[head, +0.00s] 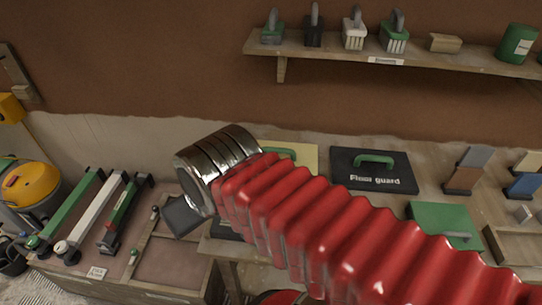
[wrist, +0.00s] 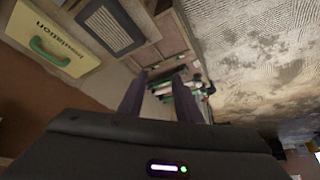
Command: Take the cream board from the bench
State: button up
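The cream board, a flat pale-yellow panel with a green handle, lies on the bench (head: 420,165). In the head view the cream board (head: 308,152) is largely hidden behind my red arm. In the wrist view the board (wrist: 72,28) is at the upper left, with the word "Insulation" and its green handle showing. My gripper (wrist: 162,80) has its two dark fingers apart with nothing held between them. It is off to the side of the board and not touching it. In the head view the fingers cannot be made out clearly.
A black "Floor guard" board (head: 345,182) with a green handle lies right of the cream one. A green board (head: 432,217) is further right. A shelf (head: 420,56) with brushes runs above. Long green and white tools (head: 93,215) stand on a low unit at left.

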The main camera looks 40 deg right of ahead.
jog(key=shift+w, duration=0.1)
jog(key=shift+o, duration=0.9)
jog(key=shift+w+d, duration=0.25)
jog(key=shift+d, duration=0.05)
jog(key=w+d+f+n+t+h, duration=0.1)
jog(key=w+d+f+n+h, duration=0.3)
jog(key=d, duration=0.6)
jog(key=w+d+m+t+h, duration=0.1)
jog(key=w+d, duration=0.4)
jog(key=d, duration=0.5)
jog(key=d+f+n+t, duration=0.1)
jog(key=d+f+n, duration=0.1)
jog(key=d, duration=0.3)
jog(key=s+d+f+n+t, duration=0.1)
jog(key=d+f+n, duration=0.1)
jog(key=d+f, duration=0.2)
jog(key=s+d+f+n+t, duration=0.1)
jog(key=d+f+n, duration=0.2)
jog(key=d, duration=0.2)
jog(key=shift+d+f, duration=0.2)
jog(key=shift+d, duration=0.2)
